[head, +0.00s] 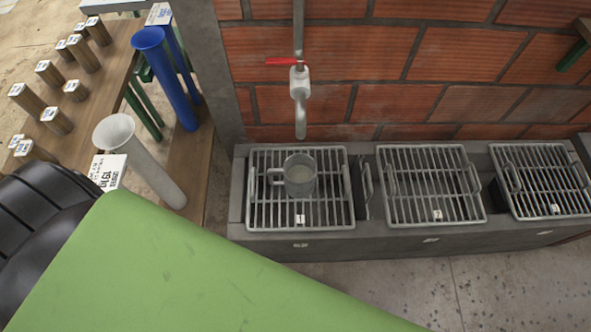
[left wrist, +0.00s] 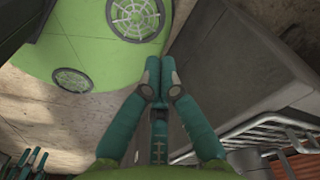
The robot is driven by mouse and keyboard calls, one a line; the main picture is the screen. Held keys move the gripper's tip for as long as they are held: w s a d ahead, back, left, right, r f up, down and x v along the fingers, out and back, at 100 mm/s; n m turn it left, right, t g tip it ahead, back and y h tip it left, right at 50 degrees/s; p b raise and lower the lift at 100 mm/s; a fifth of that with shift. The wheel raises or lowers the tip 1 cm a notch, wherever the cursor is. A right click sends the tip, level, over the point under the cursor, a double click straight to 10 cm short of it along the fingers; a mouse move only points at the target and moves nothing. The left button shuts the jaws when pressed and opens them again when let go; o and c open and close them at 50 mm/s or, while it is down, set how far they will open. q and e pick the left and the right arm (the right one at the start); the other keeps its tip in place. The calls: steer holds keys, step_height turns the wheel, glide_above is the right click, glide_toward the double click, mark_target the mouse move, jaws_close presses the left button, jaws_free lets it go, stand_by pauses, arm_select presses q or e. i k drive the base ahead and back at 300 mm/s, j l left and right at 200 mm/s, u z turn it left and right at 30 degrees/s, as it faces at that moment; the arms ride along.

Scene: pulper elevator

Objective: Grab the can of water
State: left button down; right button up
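The can of water is a grey metal mug (head: 299,175) with a handle on its left. It stands upright on the left metal grate (head: 337,215), below a tap, with pale liquid inside. My left gripper (left wrist: 160,75) shows in the left wrist view, its teal fingertips together and nothing visible between them. It is away from the mug, which that view does not show. Small teal finger-like parts at the lower left of that view look like my right gripper (left wrist: 28,162); they are too small to tell open from shut. Neither gripper shows in the head view.
The tap (head: 299,95) with a red lever hangs in front of the brick wall. Two more grates (head: 432,205) (head: 545,195) lie to the right on the grey trough (head: 400,240). At left, a wooden rack (head: 95,125) holds several pegs beside blue and white tubes.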

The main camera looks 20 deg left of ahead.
mark_target(299, 171)
steer(key=u, duration=0.7)
